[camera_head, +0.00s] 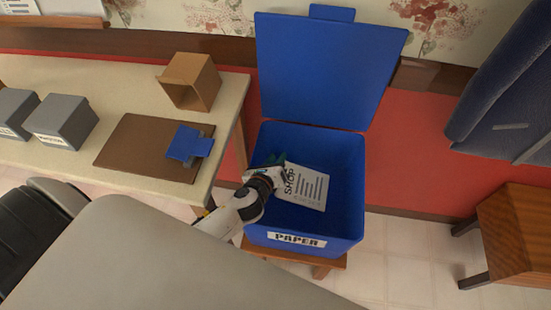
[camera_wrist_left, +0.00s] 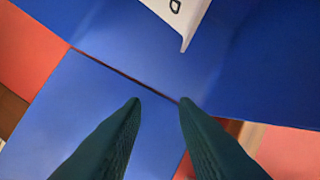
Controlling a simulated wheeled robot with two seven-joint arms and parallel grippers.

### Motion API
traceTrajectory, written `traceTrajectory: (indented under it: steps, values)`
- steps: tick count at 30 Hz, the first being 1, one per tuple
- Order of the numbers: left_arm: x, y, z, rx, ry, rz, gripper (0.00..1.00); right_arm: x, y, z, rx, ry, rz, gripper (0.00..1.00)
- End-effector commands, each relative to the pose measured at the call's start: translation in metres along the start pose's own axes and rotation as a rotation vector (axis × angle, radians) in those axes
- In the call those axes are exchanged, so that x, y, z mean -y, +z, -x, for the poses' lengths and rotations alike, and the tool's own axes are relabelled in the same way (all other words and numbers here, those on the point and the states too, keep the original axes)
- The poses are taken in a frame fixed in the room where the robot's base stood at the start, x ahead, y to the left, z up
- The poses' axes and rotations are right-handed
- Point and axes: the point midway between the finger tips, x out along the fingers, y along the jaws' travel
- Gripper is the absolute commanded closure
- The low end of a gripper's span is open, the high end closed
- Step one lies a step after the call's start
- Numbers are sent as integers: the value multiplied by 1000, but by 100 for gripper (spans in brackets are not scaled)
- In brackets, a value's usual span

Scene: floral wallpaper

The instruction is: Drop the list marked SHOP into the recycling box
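The list marked SHOP (camera_head: 303,187) is a white sheet with dark lines. In the head view it is inside the outline of the blue recycling box (camera_head: 348,215), which is labelled PAPER; I cannot tell whether it rests on the bottom. My left gripper (camera_head: 272,160) is over the box's left part, close beside the sheet. In the left wrist view the gripper's dark green fingers (camera_wrist_left: 160,101) are apart with nothing between them. A corner of the list (camera_wrist_left: 185,18) shows at the top, clear of the fingertips. My right gripper is out of view.
The box's blue lid (camera_head: 325,65) stands open behind it. The table (camera_head: 115,85) on the left holds grey boxes (camera_head: 62,122), a brown board (camera_head: 140,147) with a blue clip-like piece (camera_head: 189,144), and a brown open holder (camera_head: 190,82). A wooden stool (camera_head: 515,235) stands right.

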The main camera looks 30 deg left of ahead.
Motion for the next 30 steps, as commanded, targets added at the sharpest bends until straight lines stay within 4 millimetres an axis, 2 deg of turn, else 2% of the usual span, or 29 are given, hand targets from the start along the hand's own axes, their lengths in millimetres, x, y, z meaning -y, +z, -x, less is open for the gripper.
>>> traceTrajectory:
  steps: [11, 14, 24, 30]
  values:
    - [0, 0, 4, 1, -1, -1, 69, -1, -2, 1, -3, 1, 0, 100]
    - [1, 1, 17, 2, -1, -1, 69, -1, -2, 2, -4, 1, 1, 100]
    - [1, 1, 88, 3, -1, 0, 69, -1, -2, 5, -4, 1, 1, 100]
    - [0, 1, 113, 1, 0, 0, 69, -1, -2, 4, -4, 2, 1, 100]
